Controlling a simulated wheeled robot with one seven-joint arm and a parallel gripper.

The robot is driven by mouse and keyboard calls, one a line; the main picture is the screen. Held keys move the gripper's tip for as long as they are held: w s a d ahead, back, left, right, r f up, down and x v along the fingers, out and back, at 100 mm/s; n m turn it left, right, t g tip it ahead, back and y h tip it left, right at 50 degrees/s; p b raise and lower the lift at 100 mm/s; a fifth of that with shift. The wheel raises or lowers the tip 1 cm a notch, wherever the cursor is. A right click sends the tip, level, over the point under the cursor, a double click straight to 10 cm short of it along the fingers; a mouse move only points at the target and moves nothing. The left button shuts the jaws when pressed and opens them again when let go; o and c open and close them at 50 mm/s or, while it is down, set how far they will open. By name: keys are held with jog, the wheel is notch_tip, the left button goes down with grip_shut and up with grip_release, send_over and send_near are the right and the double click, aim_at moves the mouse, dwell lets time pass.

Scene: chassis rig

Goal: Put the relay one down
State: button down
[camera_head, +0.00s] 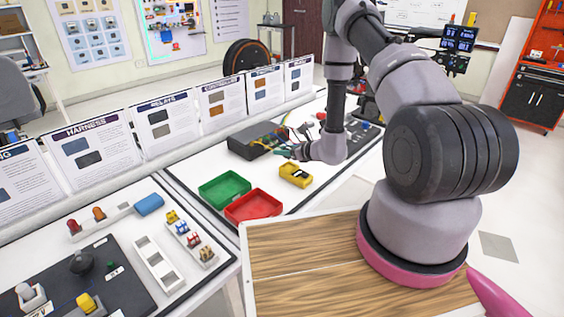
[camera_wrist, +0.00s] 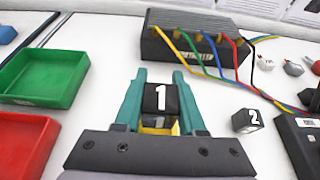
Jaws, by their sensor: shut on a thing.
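Relay one (camera_wrist: 160,98), a dark block with a white "1" on it, is between the two teal fingers of my gripper (camera_wrist: 165,100) in the wrist view. The fingers are shut on it, and something yellow shows just below it. In the head view my gripper (camera_head: 285,152) is over the table, next to the dark box; relay one is too small to make out there. Whether it touches the table I cannot tell. Relay two (camera_wrist: 247,121), a dark block marked "2", lies on the white table to the right of my gripper.
A dark box (camera_wrist: 195,45) with coloured wires is beyond my gripper. A green tray (camera_wrist: 45,77) and a red tray (camera_wrist: 24,140) are to the left. A yellow meter (camera_head: 296,175) lies near my gripper in the head view. White table shows between trays and box.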

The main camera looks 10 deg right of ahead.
jog(key=shift+f, duration=2.1)
jog(key=shift+f, duration=0.1)
jog(key=c, duration=0.5)
grip_release()
